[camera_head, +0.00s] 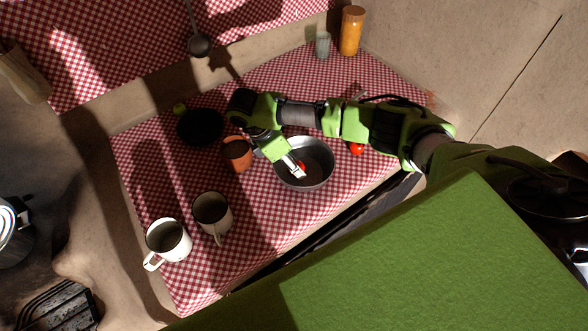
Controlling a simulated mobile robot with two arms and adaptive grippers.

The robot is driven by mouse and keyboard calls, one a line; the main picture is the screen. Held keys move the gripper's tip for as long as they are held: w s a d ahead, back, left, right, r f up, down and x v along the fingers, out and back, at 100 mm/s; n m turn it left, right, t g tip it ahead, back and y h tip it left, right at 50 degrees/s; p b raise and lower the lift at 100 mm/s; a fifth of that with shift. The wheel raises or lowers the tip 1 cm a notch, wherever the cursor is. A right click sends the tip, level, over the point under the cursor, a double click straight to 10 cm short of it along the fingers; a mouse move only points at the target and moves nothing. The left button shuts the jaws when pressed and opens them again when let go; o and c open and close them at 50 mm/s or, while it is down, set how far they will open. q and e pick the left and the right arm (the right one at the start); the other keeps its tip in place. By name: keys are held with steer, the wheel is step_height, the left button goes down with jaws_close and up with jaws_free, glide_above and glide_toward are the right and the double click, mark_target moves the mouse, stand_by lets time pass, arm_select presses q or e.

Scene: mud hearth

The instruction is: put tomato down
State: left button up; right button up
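My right arm comes in from the right, and its gripper (296,170) points down into a round grey metal pan (318,185) on the checkered cloth. Another red tomato (357,149) lies on the cloth right of the pan, partly under my arm. My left gripper is not in view.
A terracotta pot (237,154) stands close left of the pan.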

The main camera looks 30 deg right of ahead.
steer(key=shift+f, duration=1.4)
steer(key=o, duration=0.8)
steer(key=shift+f, duration=0.1)
steer(key=shift+o, duration=0.2)
steer(key=b+v, duration=0.1)
steer(key=v, duration=1.1)
